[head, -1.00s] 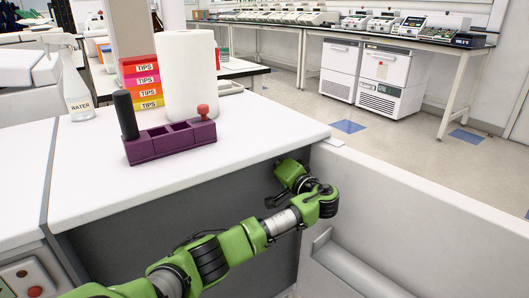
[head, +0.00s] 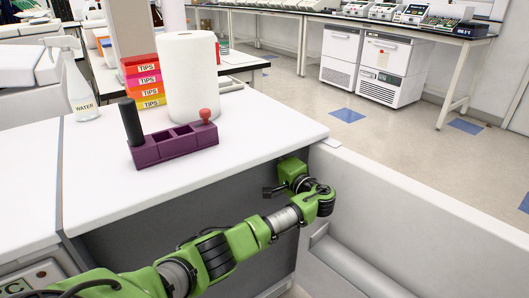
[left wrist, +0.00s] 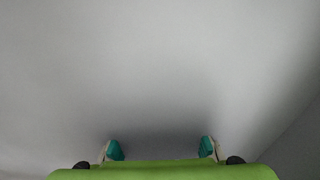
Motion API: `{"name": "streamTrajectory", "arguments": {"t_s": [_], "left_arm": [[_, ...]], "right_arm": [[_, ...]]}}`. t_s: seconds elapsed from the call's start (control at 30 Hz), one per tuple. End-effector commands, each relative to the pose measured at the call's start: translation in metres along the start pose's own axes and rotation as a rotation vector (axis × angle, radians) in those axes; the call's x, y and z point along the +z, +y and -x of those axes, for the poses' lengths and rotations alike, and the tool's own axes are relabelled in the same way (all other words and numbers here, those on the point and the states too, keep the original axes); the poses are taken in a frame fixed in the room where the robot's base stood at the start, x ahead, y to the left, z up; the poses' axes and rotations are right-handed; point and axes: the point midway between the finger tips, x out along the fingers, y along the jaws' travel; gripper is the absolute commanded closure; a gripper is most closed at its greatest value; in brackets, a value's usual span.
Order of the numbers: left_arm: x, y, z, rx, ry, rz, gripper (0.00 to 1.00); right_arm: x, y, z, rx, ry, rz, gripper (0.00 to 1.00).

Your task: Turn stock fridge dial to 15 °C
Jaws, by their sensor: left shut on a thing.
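My left arm reaches in from the lower left in the head view. Its gripper (head: 282,180) is at the grey side of the white-topped counter (head: 240,143), below the top's edge. In the left wrist view the two green-tipped fingers (left wrist: 161,149) stand apart in front of a plain grey surface (left wrist: 160,70). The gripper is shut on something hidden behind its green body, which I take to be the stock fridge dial. No dial face, mark or temperature scale is visible. My right gripper is not in view.
A purple rack (head: 172,148), a paper roll (head: 190,75), tip boxes (head: 142,80) and a water spray bottle (head: 82,92) stand on or behind the counter. White under-bench units (head: 390,72) stand far back. A low light wall (head: 420,210) is close on the right.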

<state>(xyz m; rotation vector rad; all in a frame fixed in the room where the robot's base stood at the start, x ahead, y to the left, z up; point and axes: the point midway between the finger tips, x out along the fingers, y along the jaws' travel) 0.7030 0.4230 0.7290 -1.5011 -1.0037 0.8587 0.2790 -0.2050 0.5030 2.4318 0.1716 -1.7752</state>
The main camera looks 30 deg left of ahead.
Motion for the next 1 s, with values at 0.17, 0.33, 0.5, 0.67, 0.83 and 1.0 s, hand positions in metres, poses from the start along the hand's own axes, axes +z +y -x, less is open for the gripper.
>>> {"name": "streamTrajectory", "arguments": {"t_s": [0.17,0.33,0.5,0.67,0.83,1.0], "left_arm": [[-0.0003,0.0013,0.0012,0.003,0.001,-0.032,0.97],[-0.0004,0.0017,0.0013,0.003,0.002,-0.043,0.97],[-0.0004,0.002,0.0013,0.003,0.002,-0.046,0.97],[-0.0004,0.0021,0.0014,0.003,0.002,-0.046,0.97],[-0.0004,0.0019,0.0013,0.003,0.002,-0.045,0.59],[-0.0003,0.001,0.0007,0.002,0.001,-0.044,0.59]], "right_arm": [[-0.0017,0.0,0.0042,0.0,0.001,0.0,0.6],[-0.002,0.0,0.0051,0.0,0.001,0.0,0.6],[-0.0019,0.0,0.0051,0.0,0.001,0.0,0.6],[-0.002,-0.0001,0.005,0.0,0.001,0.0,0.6],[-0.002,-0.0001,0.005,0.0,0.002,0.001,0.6],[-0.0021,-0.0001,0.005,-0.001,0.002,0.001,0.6]]}}
